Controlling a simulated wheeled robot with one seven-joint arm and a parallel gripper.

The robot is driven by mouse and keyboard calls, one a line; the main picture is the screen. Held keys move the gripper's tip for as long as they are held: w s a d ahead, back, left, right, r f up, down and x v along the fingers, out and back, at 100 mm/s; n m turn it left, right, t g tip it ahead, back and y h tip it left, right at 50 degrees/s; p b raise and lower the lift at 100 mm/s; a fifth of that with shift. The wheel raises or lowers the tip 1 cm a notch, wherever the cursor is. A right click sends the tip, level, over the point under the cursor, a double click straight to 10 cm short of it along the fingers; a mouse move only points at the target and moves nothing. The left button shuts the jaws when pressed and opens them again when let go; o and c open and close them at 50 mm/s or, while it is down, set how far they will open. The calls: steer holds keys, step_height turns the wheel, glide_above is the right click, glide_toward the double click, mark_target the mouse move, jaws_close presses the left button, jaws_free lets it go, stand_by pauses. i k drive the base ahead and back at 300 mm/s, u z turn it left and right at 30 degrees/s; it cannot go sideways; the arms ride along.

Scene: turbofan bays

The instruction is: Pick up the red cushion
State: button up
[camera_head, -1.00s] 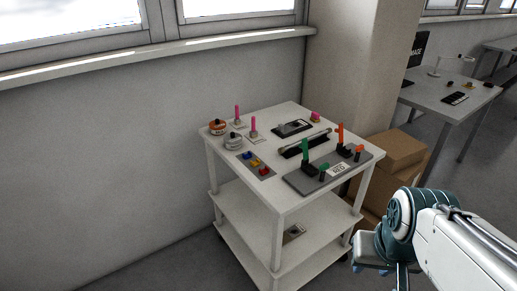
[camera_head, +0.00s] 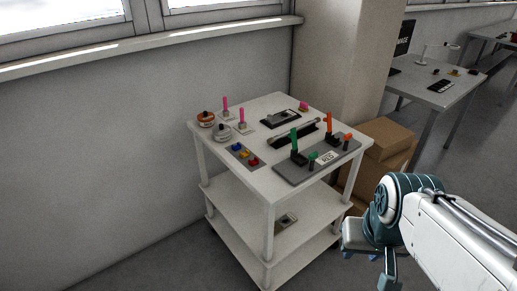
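I cannot make out a red cushion for certain. A white trolley (camera_head: 213,152) stands by the wall with small items on top. A small pink piece (camera_head: 303,105) sits near its back right edge, too small to identify. A red button (camera_head: 253,161) is on a small grey plate with blue and yellow ones. My gripper (camera_head: 368,256) hangs at the lower right, in front of and right of the trolley, apart from it. Its fingers are partly hidden by my arm, and I cannot tell whether they are open or holding anything.
A grey board (camera_head: 290,178) with green and orange levers lies on the trolley's front right. Cardboard boxes (camera_head: 387,137) stand behind the trolley's right side. A grey table (camera_head: 415,85) and a pillar (camera_head: 335,60) are behind. Floor at right is partly clear.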

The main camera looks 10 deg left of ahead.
mark_target(254, 163)
steer(key=u, duration=0.6)
steer(key=i, duration=1.1)
steer(key=u, duration=0.15)
